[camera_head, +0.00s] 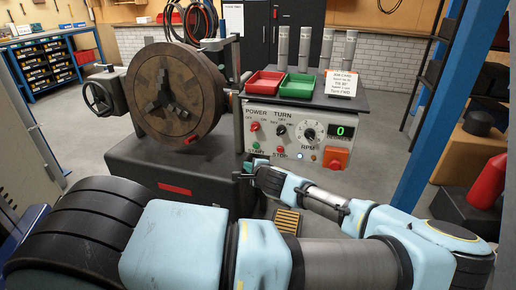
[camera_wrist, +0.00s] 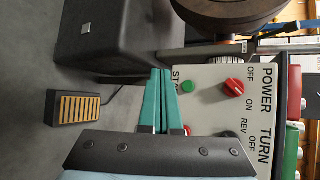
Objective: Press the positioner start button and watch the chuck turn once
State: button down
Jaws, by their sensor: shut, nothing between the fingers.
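The positioner's round chuck (camera_head: 172,98) faces me in the head view, brown with stepped jaws. To its right is the pale control panel (camera_head: 316,128), whose display (camera_head: 342,131) reads 0. The green start button (camera_head: 256,145) sits low at the panel's left. It also shows in the wrist view (camera_wrist: 187,87), just right of my fingers, with no contact visible. My gripper (camera_wrist: 160,72) is shut and empty, its teal fingers together. In the head view my gripper (camera_head: 240,175) is below the panel's lower left corner.
A red power knob (camera_head: 255,127), black turn knob (camera_head: 281,130) and red stop button (camera_head: 279,149) sit near the start button. A yellow-striped foot pedal (camera_head: 287,220) is on the floor. Red (camera_head: 264,82) and green (camera_head: 301,87) trays stand above the panel.

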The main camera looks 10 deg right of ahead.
aim_at(256, 146)
jog(key=shift+w, duration=0.1)
jog(key=shift+w+d+b, duration=0.15)
jog(key=shift+w+d, duration=0.55)
jog(key=shift+w, duration=0.55)
jog(key=shift+w+d+b, duration=0.1)
jog(key=shift+w+d, duration=0.55)
jog(key=shift+w, duration=0.65)
jog(key=shift+w+d+b, duration=0.15)
jog(key=shift+w+d, duration=0.55)
jog(key=shift+w, duration=0.55)
jog(key=shift+w, duration=0.15)
jog(key=shift+w+d, duration=0.2)
